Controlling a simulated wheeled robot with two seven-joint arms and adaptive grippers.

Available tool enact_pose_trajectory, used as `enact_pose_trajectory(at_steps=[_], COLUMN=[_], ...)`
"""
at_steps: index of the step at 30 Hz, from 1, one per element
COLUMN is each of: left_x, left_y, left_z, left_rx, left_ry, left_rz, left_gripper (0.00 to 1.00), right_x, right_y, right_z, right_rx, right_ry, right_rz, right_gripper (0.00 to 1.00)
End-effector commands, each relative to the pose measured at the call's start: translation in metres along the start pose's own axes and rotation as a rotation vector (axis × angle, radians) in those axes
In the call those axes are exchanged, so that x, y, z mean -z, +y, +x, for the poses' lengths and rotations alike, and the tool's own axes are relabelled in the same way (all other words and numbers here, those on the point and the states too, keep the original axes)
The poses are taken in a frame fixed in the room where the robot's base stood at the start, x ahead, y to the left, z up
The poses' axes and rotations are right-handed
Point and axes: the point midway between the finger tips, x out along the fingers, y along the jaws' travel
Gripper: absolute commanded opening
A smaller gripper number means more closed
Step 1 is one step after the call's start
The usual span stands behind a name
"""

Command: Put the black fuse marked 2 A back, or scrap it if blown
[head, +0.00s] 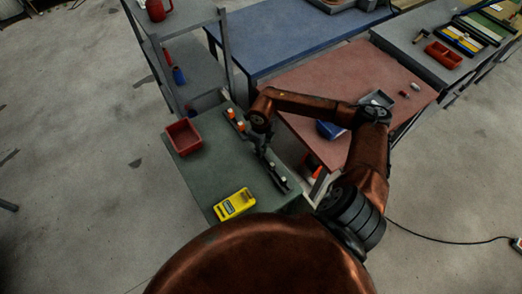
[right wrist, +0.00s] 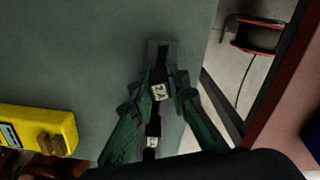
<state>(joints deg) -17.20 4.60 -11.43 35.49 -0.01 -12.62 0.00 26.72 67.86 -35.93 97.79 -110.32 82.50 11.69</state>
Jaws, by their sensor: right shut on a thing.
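My right gripper (head: 263,152) is over the dark fuse strip on the green table. In the right wrist view its two fingers (right wrist: 160,94) are shut on a black fuse with a white label reading 2 A (right wrist: 159,91). A dark holder (right wrist: 161,47) shows around the fuse's far end; I cannot tell whether the fuse is seated in it or held just above. A second white label (right wrist: 152,142) lies nearer the wrist, too small to read surely. In the head view the gripper hides the fuse. My left gripper is not in view.
A red bin (head: 183,136) stands at the green table's (head: 195,175) left edge. A yellow meter (head: 234,204) lies near its front. Orange pieces (head: 240,126) and pale pieces (head: 283,180) sit along the strip. A red-topped table (head: 335,75) stands to the right. The table's middle is clear.

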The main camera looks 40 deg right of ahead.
Motion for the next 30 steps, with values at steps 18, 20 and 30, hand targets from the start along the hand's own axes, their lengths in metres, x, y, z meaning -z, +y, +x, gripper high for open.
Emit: enact_pose_trajectory(at_steps=[18, 20, 30], left_x=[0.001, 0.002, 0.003], left_y=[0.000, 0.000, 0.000], left_z=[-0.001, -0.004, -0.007], left_rx=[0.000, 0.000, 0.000], left_ry=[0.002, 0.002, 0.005], left_rz=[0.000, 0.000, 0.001], left_gripper=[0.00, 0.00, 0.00], right_x=[0.000, 0.000, -0.001], right_y=[0.000, 0.000, -0.001], right_z=[-0.002, -0.004, -0.061], right_rx=[0.000, 0.000, 0.004], right_ry=[0.000, 0.000, -0.004], right_rz=[0.000, 0.000, -0.001], right_gripper=[0.33, 0.33, 0.33])
